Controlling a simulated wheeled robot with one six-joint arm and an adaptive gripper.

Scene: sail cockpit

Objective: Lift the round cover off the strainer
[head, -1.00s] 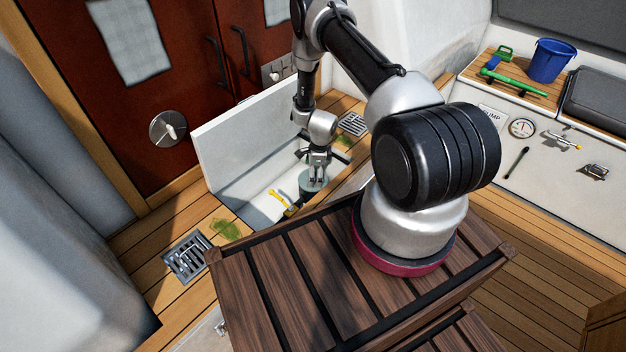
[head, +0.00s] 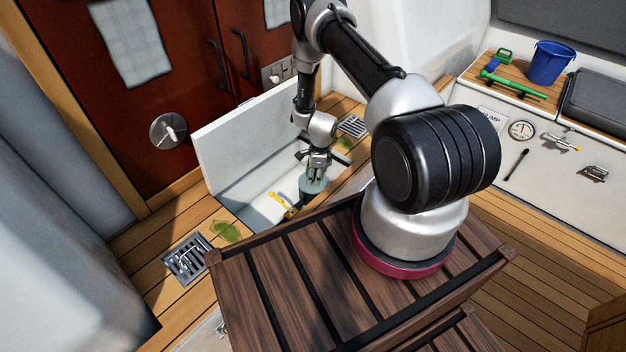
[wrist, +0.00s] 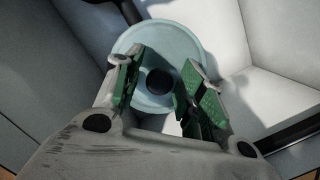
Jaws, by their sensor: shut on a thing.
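The round cover (head: 313,187) is a pale blue-green disc at the top of the strainer, inside the open white locker. In the wrist view the cover (wrist: 180,38) shows as a broad disc with a dark round knob (wrist: 159,82) at its middle. My gripper (head: 315,174) is over the cover, pointing down. In the wrist view its green-padded fingers (wrist: 160,92) stand on either side of the knob, shut on it. The strainer body below is mostly hidden by the cover and the locker edge. I cannot tell whether the cover is apart from it.
A yellow handle (head: 279,200) is close left of the strainer. The raised white locker lid (head: 232,140) stands behind and left. A dark slatted wooden table (head: 300,285) is in front.

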